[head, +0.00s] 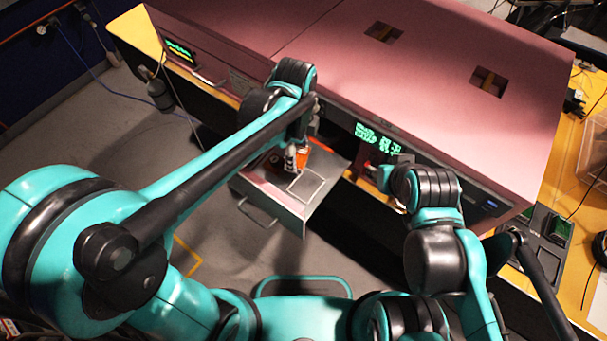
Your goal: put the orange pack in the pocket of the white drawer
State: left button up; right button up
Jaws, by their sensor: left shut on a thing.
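The white drawer (262,201) is pulled out from under the pink cabinet, with its handle facing me. A pale square outline, the pocket (305,186), shows on its inner surface. My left gripper (291,163) is over the drawer, shut on the orange pack (302,157). The pack is partly hidden by the gripper and sits just behind the pocket outline in the picture. I cannot tell whether it touches the drawer. My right gripper (376,172) is by the cabinet front, right of the drawer; its fingers are too small and covered to read.
The pink cabinet (440,70) fills the back, with green-lit displays on its front and two square openings on top. A yellow bench (577,190) with a clear bin (594,150) lies at the right. Grey floor is open at the left.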

pick_arm(q)
jog(key=s+d+r+m+p, duration=0.1)
jog(key=s+d+m, duration=0.1)
jog(key=m, duration=0.1)
jog(key=b, duration=0.2)
send_over(306, 186)
jog(key=shift+m, duration=0.3)
notch_tip(306, 186, down, 6)
jog(key=shift+r, duration=0.1)
notch_tip(306, 186, down, 4)
jog(key=shift+r, duration=0.2)
jog(key=shift+f+b, duration=0.3)
jog(key=shift+f, duration=0.05)
jog(key=shift+d, duration=0.1)
pick_arm(e)
jog(key=shift+d+f, duration=0.2)
jog(key=shift+f, duration=0.1)
pick_arm(q)
jog(key=shift+f, duration=0.15)
jog(key=o, duration=1.2)
jog(key=shift+c, duration=0.2)
pick_arm(e)
jog(key=shift+f, duration=0.15)
